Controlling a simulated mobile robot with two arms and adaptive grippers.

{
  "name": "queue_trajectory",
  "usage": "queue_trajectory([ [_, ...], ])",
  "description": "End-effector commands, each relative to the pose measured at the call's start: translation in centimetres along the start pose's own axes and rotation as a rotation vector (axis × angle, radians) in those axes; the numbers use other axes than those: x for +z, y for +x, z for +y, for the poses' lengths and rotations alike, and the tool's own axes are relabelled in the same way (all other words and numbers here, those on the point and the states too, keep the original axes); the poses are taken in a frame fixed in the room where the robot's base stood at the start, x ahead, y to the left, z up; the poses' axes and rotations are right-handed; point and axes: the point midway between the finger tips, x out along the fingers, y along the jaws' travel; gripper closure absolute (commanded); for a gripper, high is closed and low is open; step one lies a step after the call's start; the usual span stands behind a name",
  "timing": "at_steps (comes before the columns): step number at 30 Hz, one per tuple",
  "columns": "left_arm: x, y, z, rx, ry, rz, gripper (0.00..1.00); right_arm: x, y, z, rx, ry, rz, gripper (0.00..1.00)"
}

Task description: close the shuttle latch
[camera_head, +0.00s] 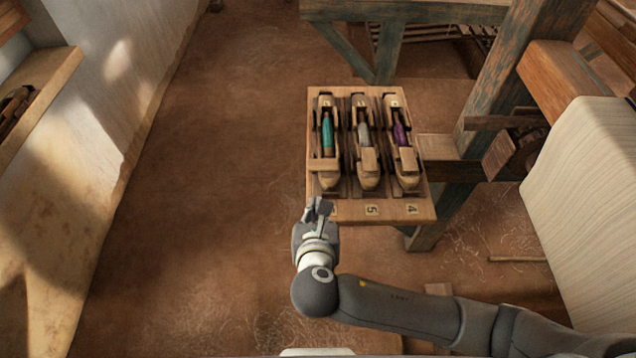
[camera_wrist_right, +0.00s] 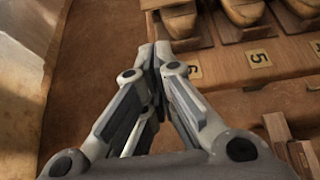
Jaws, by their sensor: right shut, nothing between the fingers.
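Three wooden shuttles lie side by side on a wooden rack board. The left shuttle (camera_head: 328,177) holds a teal bobbin (camera_head: 327,133), and a flat wooden piece (camera_head: 323,165) lies across it. The middle shuttle (camera_head: 367,181) holds a grey bobbin, with a wooden block (camera_head: 369,160) over its near part. The right shuttle (camera_head: 410,181) holds a purple bobbin, with a similar block (camera_head: 407,159). My right gripper (camera_head: 319,207) is shut and empty at the rack's near left edge. In the right wrist view its fingertips (camera_wrist_right: 154,52) are just short of the left shuttle's tip (camera_wrist_right: 180,22). My left gripper is out of view.
The rack board (camera_head: 380,212) carries number tags, with 5 and 4 readable. A weathered loom post (camera_head: 500,85) and a pale cloth roll (camera_head: 585,190) stand to the right. The earth floor (camera_head: 215,180) left of the rack is clear.

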Motion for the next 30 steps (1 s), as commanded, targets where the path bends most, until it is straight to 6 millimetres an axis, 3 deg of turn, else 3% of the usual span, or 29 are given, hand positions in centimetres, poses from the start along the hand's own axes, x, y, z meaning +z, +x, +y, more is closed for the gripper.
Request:
queue_trajectory([
  [6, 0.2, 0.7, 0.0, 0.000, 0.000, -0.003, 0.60, -0.1, 5.0, 0.0, -0.003, 0.001, -0.001, 1.00],
  [12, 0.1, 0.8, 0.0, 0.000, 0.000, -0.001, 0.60, 1.1, 8.1, 0.0, -0.001, 0.004, -0.002, 1.00],
  [18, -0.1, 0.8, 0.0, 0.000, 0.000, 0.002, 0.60, 1.9, 9.5, 0.0, 0.002, 0.002, 0.000, 1.00],
  [30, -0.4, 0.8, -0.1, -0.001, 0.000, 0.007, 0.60, 2.0, 9.7, 0.0, 0.001, 0.003, 0.001, 1.00],
])
